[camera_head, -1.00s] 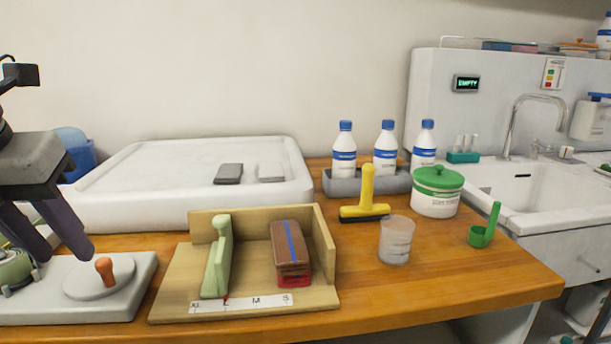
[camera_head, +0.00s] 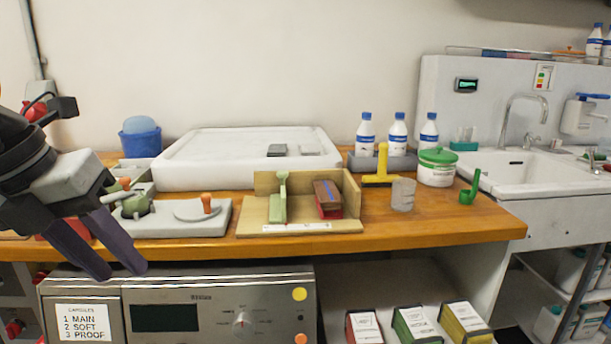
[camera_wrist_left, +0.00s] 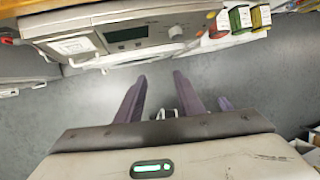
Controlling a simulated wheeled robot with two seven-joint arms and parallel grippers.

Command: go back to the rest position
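My left gripper (camera_head: 123,273) hangs in front of the bench at the left of the head view, below the bench top. Its two purple fingers stand apart with nothing between them. In the left wrist view the same fingers (camera_wrist_left: 160,76) point over the grey floor toward the appliance under the bench, with a clear gap. A further small purple piece shows to their right; I cannot tell what it is. My right gripper does not show in the head view.
The wooden bench (camera_head: 400,232) carries a sizing jig (camera_head: 350,227), a grey plate (camera_head: 180,232), a white tray (camera_head: 176,177) and bottles. Below it stand a steel appliance (camera_head: 215,283) and several boxes (camera_head: 416,322). The sink (camera_head: 510,180) is at right. Floor before the appliance looks clear.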

